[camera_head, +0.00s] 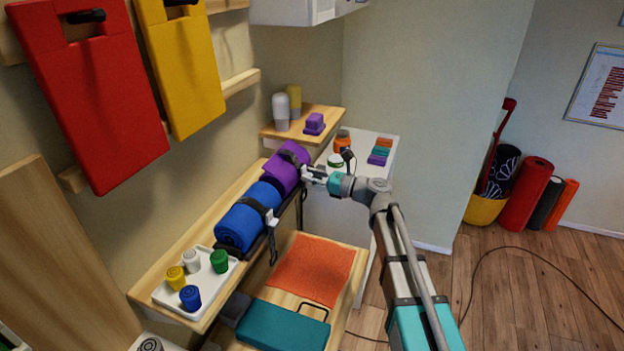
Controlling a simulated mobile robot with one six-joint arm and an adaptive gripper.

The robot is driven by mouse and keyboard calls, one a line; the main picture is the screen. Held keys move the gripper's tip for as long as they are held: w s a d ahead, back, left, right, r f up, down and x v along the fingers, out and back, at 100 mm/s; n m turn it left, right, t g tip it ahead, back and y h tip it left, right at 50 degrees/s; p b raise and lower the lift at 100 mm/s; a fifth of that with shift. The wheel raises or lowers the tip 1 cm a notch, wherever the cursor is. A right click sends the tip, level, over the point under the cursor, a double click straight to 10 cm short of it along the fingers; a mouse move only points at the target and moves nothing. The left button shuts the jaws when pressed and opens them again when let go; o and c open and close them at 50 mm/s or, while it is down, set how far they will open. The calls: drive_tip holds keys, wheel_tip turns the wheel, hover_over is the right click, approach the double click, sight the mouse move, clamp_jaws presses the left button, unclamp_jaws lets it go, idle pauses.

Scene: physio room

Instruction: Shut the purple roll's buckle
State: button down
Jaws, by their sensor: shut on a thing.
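The purple roll (281,174) lies on the wooden shelf at its far end, just beyond the blue roll (240,224). A dark strap goes around the purple roll. My gripper (308,173) is at the right side of the purple roll and is shut on its buckle. The fingers cover most of the buckle, and it is too small to tell whether its halves are joined. The blue roll has its own dark strap and buckle (271,218) facing front.
A white tray (218,284) with several small coloured rolls stands at the near shelf end. A corner shelf (275,134) holds bottles and a purple block. Below are an orange mat (312,268) and a teal case (284,327). Floor at right is open, crossed by a cable.

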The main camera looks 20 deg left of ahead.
drive_tip(key=shift+a+f+y+b, duration=0.1)
drive_tip(key=shift+f+y+b, duration=0.3)
drive_tip(key=shift+b, duration=0.3)
drive_tip(key=shift+r, duration=0.1)
drive_tip(key=shift+r+y, duration=0.15)
drive_tip(key=shift+y, duration=0.15)
drive_tip(key=shift+c, duration=2)
unclamp_jaws()
drive_tip(key=shift+r+h+p, duration=0.3)
drive_tip(key=shift+h+p, duration=0.2)
drive_tip(key=shift+p, duration=0.35)
